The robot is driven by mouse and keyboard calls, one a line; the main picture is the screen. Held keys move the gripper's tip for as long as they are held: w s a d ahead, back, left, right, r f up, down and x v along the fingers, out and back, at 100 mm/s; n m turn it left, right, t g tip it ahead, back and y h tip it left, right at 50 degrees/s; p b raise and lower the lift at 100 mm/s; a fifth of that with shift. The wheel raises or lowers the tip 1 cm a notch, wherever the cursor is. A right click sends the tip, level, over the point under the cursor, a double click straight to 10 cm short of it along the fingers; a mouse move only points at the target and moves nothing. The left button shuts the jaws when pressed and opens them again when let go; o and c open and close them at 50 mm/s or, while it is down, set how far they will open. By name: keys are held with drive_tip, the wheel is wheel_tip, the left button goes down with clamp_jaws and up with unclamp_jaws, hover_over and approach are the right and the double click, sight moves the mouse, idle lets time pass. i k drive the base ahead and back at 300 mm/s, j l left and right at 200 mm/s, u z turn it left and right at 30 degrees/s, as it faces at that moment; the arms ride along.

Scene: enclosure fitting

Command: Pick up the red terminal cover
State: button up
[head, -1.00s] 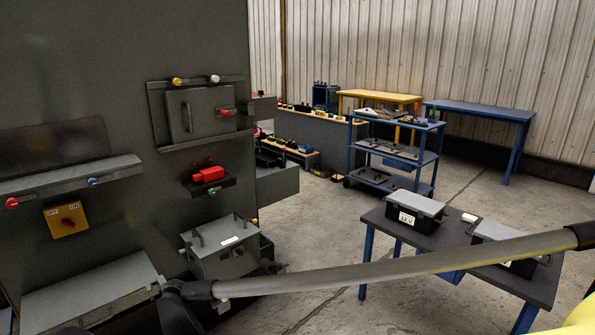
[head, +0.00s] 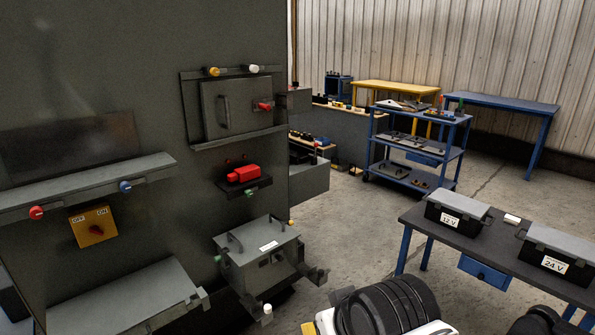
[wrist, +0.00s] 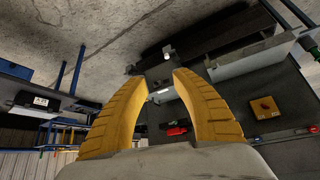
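The red terminal cover (head: 243,174) lies on a small dark shelf (head: 246,187) on the grey panel in the head view. In the wrist view a small red shape (wrist: 177,131), seemingly the same cover, shows between my fingers, well beyond them. My gripper (wrist: 161,78) has two curved yellow fingers with a clear gap between the tips. It is open and holds nothing. In the head view the fingers are not clearly visible.
Above the shelf is a panel door (head: 223,108) with a handle and red knob. Below it a grey box (head: 258,255) juts out. A yellow switch box (head: 93,227) is at left. A table (head: 420,213) with 12 V and 24 V boxes stands right. Open floor lies between.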

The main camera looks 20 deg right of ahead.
sight(250, 172)
drive_tip(key=i+l+u, duration=0.45)
drive_tip(key=u, duration=0.15)
drive_tip(key=i+l+u, duration=0.6)
drive_tip(key=l, duration=0.15)
drive_tip(key=i+l+u, duration=0.1)
drive_tip(key=l+u, duration=0.2)
drive_tip(key=i+l+u, duration=0.1)
drive_tip(key=l+u, duration=0.2)
drive_tip(key=l, duration=0.2)
drive_tip(key=l+u, duration=0.3)
drive_tip(key=l, duration=0.15)
drive_tip(key=l+u, duration=0.3)
drive_tip(key=l, duration=0.2)
